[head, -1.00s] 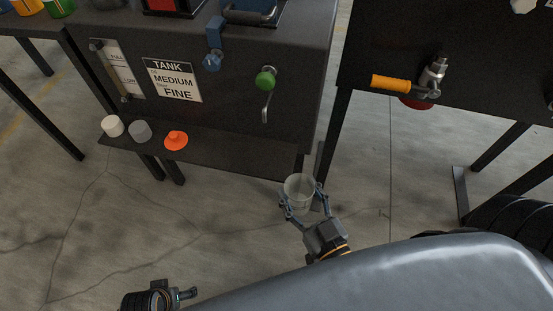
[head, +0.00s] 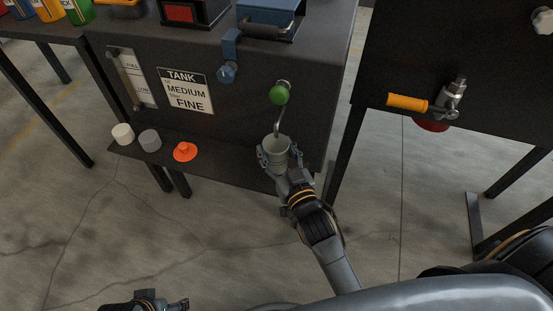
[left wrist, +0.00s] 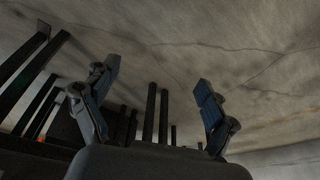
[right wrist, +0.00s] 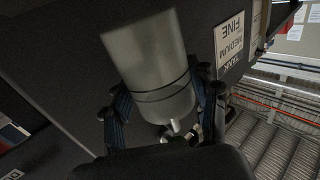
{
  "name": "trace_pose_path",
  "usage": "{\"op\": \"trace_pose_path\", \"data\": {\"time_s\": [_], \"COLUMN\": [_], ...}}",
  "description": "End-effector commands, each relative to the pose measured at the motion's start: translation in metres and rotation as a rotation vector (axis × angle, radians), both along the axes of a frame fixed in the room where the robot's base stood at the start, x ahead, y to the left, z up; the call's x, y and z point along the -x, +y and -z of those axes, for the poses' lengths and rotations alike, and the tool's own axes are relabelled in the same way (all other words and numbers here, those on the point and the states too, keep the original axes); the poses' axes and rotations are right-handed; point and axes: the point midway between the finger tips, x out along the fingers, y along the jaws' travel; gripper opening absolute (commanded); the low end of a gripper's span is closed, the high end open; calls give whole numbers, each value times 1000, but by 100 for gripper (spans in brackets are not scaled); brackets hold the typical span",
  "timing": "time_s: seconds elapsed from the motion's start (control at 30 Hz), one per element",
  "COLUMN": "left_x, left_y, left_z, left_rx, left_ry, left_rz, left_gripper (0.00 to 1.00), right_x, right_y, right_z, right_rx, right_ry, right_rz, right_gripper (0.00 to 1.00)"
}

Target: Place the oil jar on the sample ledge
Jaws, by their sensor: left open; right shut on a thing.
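The oil jar (head: 277,152), a clear open-topped jar, is held upright in my right gripper (head: 276,164). It is above the right end of the sample ledge (head: 225,166), just below the spout with the green knob (head: 279,94). Whether it touches the ledge cannot be told. In the right wrist view the jar (right wrist: 150,62) sits between both fingers of the right gripper (right wrist: 162,100). My left gripper (left wrist: 155,105) is open and empty, away from the ledge, low at the left in the head view (head: 165,305).
A blue valve (head: 228,72) is on the tank front. An orange handle (head: 407,102) sticks out from the right bench. The ledge's middle is clear.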

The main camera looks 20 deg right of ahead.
Motion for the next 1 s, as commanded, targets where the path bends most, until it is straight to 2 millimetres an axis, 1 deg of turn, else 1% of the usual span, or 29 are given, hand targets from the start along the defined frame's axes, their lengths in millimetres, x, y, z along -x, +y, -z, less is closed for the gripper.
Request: {"op": "trace_pose_path", "data": {"time_s": [0.07,0.2,0.3,0.4,0.67,0.8,0.83,0.87,0.9,0.93,1.0], "left_x": [1,5,9,12,13,13,13,13,13,13,13], "left_y": [0,1,2,3,3,3,3,3,3,3,3], "left_z": [-7,-28,-41,-49,-51,-49,-50,-51,-51,-51,-51], "left_rx": [0,1,1,1,1,1,1,1,1,1,1], "left_ry": [-7,-20,-25,-27,-26,-27,-27,-27,-27,-27,-27], "left_rz": [0,-2,-2,-3,-3,-3,-3,-3,-3,-3,-3], "left_gripper": [85,85,85,85,85,85,85,85,85,85,85], "right_x": [0,0,0,0,0,0,0,0,0,0,0], "right_y": [0,0,0,0,0,0,0,0,0,0,0], "right_z": [7,23,30,34,34,37,37,37,37,37,37], "right_rx": [0,-1,-1,-1,-1,-1,-1,-1,-1,-1,-1], "right_ry": [1,1,0,0,-2,-1,-1,-1,-1,-1,-1], "right_rz": [0,0,0,0,0,0,0,0,0,0,0], "right_gripper": [26,26,26,26,26,26,63,69,77,82,82]}}
